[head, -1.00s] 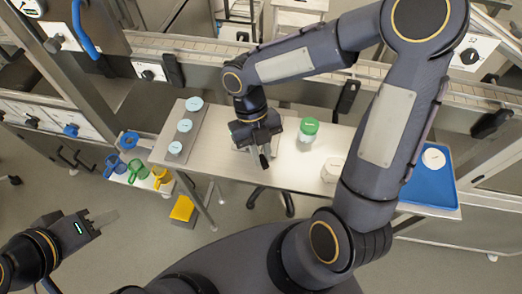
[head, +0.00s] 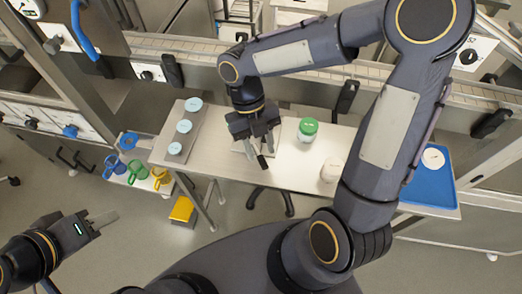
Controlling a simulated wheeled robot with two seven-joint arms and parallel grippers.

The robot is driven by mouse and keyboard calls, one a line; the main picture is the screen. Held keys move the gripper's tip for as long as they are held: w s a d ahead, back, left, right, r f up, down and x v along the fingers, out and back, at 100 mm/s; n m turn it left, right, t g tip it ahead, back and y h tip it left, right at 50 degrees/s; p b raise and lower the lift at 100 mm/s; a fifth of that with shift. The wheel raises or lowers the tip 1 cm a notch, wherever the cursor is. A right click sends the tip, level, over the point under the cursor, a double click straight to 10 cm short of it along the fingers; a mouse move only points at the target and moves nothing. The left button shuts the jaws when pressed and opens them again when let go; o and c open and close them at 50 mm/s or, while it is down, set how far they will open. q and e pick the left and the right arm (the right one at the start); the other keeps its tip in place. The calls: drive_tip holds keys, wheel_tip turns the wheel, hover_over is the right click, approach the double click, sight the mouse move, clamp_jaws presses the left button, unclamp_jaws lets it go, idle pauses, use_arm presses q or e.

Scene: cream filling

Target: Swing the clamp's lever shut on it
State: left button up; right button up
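The clamp sits on a pale base plate (head: 238,147) on the steel table, mostly hidden under my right gripper. A short dark piece (head: 262,162), which looks like the lever's end, sticks out toward the front of the table. My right gripper (head: 258,146) points down over the clamp, with its two fingers apart. I cannot tell whether they touch the lever. Whatever the clamp bears on is hidden. My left gripper (head: 104,217) is over the floor at lower left, far from the table; its fingers are too small to judge.
A green-lidded jar (head: 308,130) stands close right of the clamp. A white container (head: 332,170) stands by my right arm. Several pale blue-topped pieces (head: 184,126) line the left edge. A blue tray (head: 432,185) with a white round piece is at right.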

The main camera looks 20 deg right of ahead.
sight(256, 148)
drive_tip(key=v, duration=0.5)
drive_tip(key=shift+w+r, duration=0.1)
drive_tip(key=shift+r, duration=0.25)
